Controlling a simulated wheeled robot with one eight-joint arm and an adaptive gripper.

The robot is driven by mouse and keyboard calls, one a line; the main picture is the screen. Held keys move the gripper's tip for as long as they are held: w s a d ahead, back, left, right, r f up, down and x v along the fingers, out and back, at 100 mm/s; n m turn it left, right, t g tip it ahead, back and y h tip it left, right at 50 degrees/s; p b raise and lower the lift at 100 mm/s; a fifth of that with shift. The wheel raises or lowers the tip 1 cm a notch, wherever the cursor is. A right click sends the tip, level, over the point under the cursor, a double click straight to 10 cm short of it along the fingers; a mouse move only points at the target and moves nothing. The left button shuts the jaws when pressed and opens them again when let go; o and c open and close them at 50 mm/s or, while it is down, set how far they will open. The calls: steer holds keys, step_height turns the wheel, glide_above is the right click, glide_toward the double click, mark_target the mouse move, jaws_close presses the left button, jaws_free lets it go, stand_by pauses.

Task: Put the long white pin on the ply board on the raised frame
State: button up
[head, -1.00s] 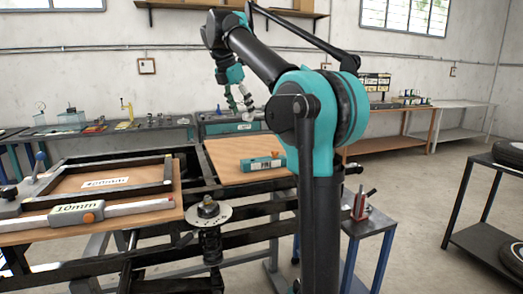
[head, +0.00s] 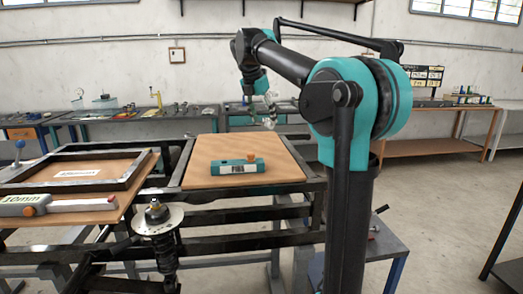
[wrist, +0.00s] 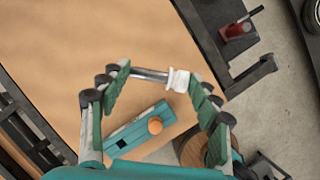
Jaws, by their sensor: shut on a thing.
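My gripper (wrist: 162,88) is shut on the long white pin (wrist: 178,80), which lies across between the fingertips. Its thick white end is toward the right finger and a thinner greyish shaft runs to the left finger. In the head view my gripper (head: 268,112) is small, above the far right part of the ply board (head: 205,150). The bare brown ply board lies on a dark raised frame (head: 250,213). In the wrist view the board (wrist: 60,45) is below the pin, with a visible gap hard to judge.
A teal case labelled PINS (head: 238,167) with an orange knob lies on the board. At left are a dark square frame (head: 130,172) and a grey 10mm case (head: 60,204). A spring suspension unit (head: 158,225) stands in front. Much of the board is clear.

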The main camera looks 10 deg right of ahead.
step_height(320, 180, down, 12)
steer(key=shift+f, duration=0.2)
steer(key=shift+c, duration=0.2)
steer(key=o, duration=1.3)
steer(key=shift+f, duration=0.1)
steer(key=v, duration=1.2)
